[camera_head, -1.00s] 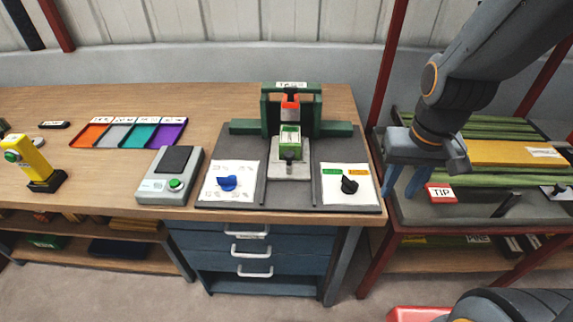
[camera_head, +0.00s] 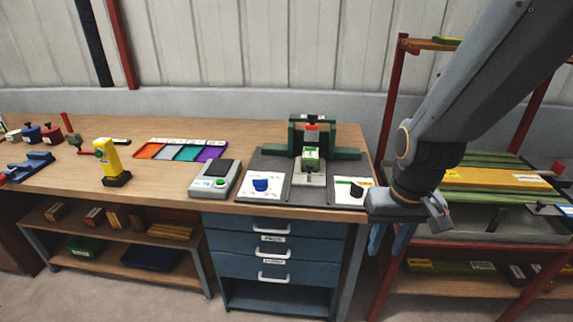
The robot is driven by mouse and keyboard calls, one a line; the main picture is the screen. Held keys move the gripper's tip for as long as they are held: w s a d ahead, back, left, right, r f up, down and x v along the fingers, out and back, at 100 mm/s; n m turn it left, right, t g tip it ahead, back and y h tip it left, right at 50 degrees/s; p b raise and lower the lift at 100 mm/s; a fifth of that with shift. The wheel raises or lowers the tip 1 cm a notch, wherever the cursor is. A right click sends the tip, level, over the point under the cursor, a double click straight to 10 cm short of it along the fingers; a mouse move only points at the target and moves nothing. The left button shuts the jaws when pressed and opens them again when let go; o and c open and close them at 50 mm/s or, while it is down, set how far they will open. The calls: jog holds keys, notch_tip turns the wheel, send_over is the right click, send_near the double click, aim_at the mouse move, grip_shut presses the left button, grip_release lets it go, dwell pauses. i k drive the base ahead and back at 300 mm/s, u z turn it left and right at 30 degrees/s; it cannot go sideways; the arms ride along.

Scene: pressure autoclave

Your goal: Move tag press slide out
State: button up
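The tag press is a green frame (camera_head: 329,140) with a red part (camera_head: 312,134) at its top, standing on a dark base plate (camera_head: 272,164) on the bench. Its slide (camera_head: 308,178) is a pale block with a small dark knob at the front, under the frame. A green and white piece (camera_head: 312,160) sits on the slide. My gripper (camera_head: 390,240) is right of the press, past the bench's right end, with its blue fingers pointing down and apart. Nothing shows between them.
A blue dial (camera_head: 261,185) is left of the slide. A grey device with a green button (camera_head: 220,183), coloured trays (camera_head: 149,151) and a yellow tool (camera_head: 111,160) are further left. Blue drawers (camera_head: 272,240) are below. A red-framed rack (camera_head: 387,110) stands at right, behind my arm.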

aim_at(308, 179)
jog(key=u, duration=0.25)
jog(key=i, duration=0.95)
jog(key=z, duration=0.85)
